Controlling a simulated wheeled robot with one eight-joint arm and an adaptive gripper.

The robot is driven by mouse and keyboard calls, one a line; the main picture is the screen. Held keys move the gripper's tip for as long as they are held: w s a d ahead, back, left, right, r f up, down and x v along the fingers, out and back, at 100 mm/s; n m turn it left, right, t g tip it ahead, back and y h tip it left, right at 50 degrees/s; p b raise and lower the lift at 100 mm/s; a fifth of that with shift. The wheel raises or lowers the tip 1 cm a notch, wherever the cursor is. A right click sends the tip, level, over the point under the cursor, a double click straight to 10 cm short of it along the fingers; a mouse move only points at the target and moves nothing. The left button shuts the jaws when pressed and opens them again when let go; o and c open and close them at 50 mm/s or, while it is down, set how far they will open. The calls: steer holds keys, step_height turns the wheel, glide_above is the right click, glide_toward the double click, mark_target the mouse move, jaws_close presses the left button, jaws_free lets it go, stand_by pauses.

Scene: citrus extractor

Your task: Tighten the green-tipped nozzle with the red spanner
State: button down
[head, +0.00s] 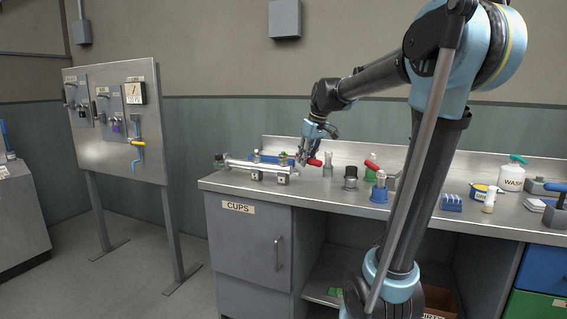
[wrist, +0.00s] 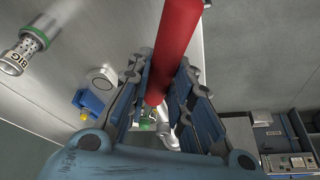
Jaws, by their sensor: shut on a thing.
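My gripper (head: 312,142) is at the right end of the metal pipe assembly (head: 245,166) on the bench. It is shut on the red handle of the spanner (head: 314,162). In the wrist view the red spanner handle (wrist: 177,45) runs between the fingers of my gripper (wrist: 166,85). A small green and metal part, perhaps the green-tipped nozzle (wrist: 148,125), shows between the fingers beyond the handle. It is mostly hidden. I cannot tell whether the spanner's jaw is around it or beside it.
A metal cylinder with a green ring, marked BIG (wrist: 28,45), stands near the gripper. Bottles and a black-topped jar (head: 350,178) stand to the right on the bench (head: 420,206). Floor between is free.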

steer(key=shift+s+a+m+h, duration=0.15)
steer(key=shift+s+a+m, duration=0.2)
steer(key=shift+a+m, duration=0.2)
steer(key=shift+s+a+m+h, duration=0.15)
steer(key=shift+s+a+m, duration=0.2)
steer(key=shift+a+m, duration=0.2)
stand_by(0.9)
steer(key=shift+w+d+n+y, duration=0.2)
steer(key=shift+w+d+n, duration=0.3)
steer(key=shift+d+n, duration=0.2)
steer(key=shift+w+d+n+y, duration=0.2)
steer(key=shift+w+d+n, duration=0.25)
steer(key=shift+d+n, duration=0.2)
stand_by(1.8)
steer(key=c, duration=2.1)
jaws_free()
steer(key=shift+c, duration=0.2)
jaws_close()
steer(key=shift+w+d, duration=0.15)
